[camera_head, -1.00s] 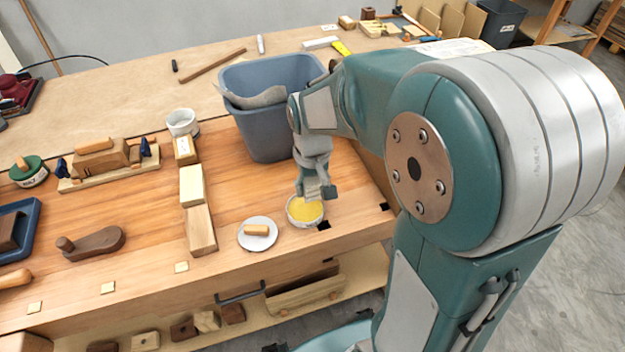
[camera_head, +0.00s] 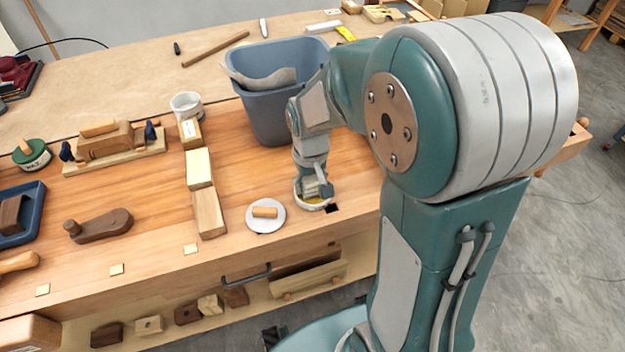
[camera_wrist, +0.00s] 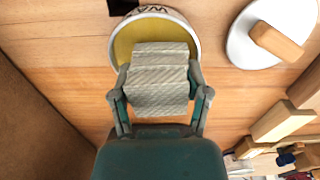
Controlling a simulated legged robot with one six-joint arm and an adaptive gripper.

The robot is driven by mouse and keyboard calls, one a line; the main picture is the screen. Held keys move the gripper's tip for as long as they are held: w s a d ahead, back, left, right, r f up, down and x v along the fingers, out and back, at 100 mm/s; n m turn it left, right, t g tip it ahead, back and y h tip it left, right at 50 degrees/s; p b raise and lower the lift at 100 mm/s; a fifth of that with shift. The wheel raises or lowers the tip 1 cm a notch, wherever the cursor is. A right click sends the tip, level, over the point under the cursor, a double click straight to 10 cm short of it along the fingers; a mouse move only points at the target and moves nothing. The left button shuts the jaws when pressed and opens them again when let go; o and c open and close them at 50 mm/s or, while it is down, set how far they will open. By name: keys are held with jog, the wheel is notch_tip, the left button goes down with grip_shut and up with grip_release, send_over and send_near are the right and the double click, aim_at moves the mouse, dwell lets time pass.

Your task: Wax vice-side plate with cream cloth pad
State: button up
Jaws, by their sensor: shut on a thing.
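My gripper (camera_head: 317,190) is shut on the cream cloth pad (camera_wrist: 158,88), a ribbed, layered block between its fingers. The gripper points down over a round white wax tin (camera_head: 312,206) near the bench's front edge. In the wrist view the tin shows yellow wax (camera_wrist: 125,45), and the pad covers part of it. I cannot tell whether the pad touches the wax. A round white dish (camera_head: 277,224) with a small wooden block (camera_head: 265,212) on it sits just left of the tin. I cannot tell which thing is the vice-side plate.
A grey-blue bin (camera_head: 270,115) stands behind the gripper. Pale wooden blocks (camera_head: 209,213) run in a row to the left, with a white cup (camera_head: 187,105) behind them. A wooden plane (camera_head: 103,143) and a dark wooden tool (camera_head: 100,225) lie further left. Bare bench lies between.

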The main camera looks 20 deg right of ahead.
aim_at(313, 176)
jog(key=shift+d+f, duration=0.1)
jog(key=shift+d, duration=0.35)
jog(key=shift+f, duration=0.1)
jog(key=shift+a+f, duration=0.1)
jog(key=shift+a, duration=0.25)
jog(key=shift+d+f, duration=0.15)
jog(key=shift+d, duration=0.05)
jog(key=shift+f, duration=0.1)
dwell(0.8)
jog(key=shift+r, duration=3.6)
